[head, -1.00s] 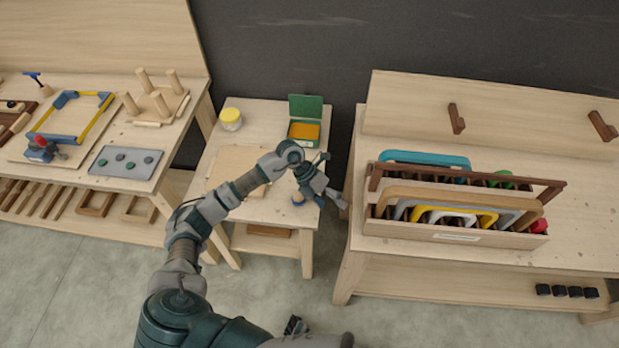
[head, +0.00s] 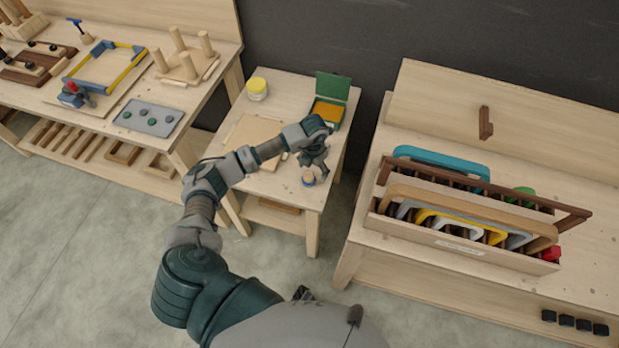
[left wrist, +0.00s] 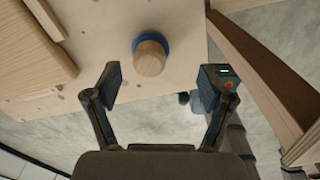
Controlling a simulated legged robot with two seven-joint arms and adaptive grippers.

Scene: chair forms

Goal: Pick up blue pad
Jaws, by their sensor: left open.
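The blue pad (head: 308,182) is a small round blue disc with a light wooden knob on top. It stands upright near the front right of the small middle table. In the left wrist view the blue rim (left wrist: 151,41) shows around the knob, ahead of the fingers. My left gripper (head: 316,169) is open and empty, just above and behind the pad in the head view. In the left wrist view its two fingers (left wrist: 163,80) are spread wide, and the knob lies between their lines, nearer the left finger. They appear not to touch it. My right gripper is not in view.
The small table (head: 277,187) also holds a wooden board (head: 246,134), a yellow-lidded jar (head: 257,88) and an open green box (head: 328,108). A bench with a tool rack (head: 450,235) stands close on the right. Another workbench (head: 195,107) stands on the left.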

